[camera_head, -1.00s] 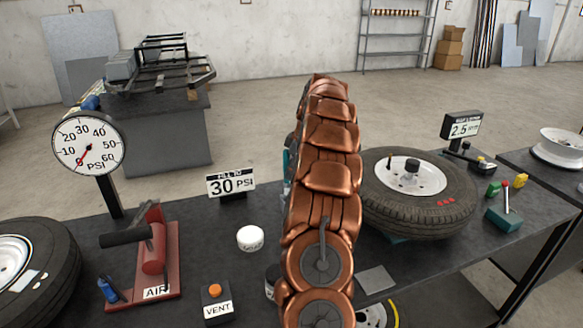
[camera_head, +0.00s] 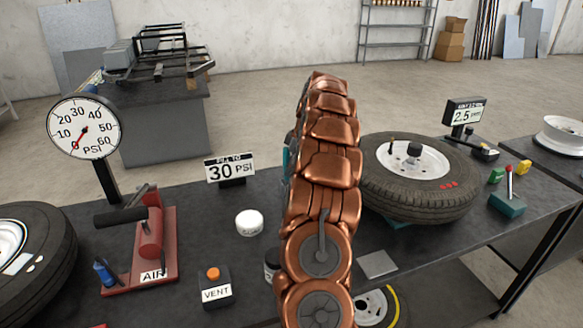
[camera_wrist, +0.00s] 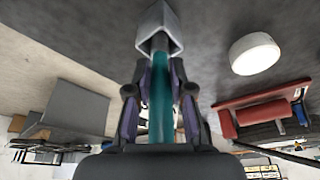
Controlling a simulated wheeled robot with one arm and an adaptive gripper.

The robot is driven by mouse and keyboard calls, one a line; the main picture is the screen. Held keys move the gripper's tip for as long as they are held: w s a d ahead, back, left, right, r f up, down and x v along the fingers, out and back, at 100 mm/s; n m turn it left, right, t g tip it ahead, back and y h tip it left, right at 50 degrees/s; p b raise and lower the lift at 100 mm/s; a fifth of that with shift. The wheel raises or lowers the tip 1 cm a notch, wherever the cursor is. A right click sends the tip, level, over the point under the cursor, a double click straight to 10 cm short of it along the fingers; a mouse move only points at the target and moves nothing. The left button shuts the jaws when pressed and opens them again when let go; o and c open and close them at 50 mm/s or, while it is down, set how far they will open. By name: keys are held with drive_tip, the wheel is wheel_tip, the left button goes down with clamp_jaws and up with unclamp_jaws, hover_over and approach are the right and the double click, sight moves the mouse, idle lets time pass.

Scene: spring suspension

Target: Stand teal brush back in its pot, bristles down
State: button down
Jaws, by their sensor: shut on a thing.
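In the wrist view, my gripper (camera_wrist: 161,92) is shut on the teal brush (camera_wrist: 160,115), its fingers on either side of the handle. A grey, angular piece sits at the brush's far end, toward the dark tabletop; I cannot tell whether bristles show there. In the head view, my copper arm hides the gripper and nearly all of the brush; only a teal sliver shows at the arm's left edge. A dark pot with a pale label (camera_head: 271,266) stands on the bench, half hidden behind the arm; I cannot tell whether it is the brush's pot.
A white round tub (camera_head: 249,223) stands left of the arm, near the VENT box (camera_head: 215,288) and the red AIR pump (camera_head: 148,240). A tyre on a wheel (camera_head: 418,178) lies to the right. A gauge (camera_head: 84,127) stands at left.

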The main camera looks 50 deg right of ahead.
drive_tip(key=c, duration=0.9)
unclamp_jaws()
drive_tip(key=shift+c, duration=0.2)
drive_tip(key=shift+r, duration=0.1)
drive_tip(key=v, duration=1.1)
drive_tip(key=shift+s+r, duration=0.2)
drive_tip(key=shift+r, duration=0.2)
drive_tip(key=shift+d, duration=0.1)
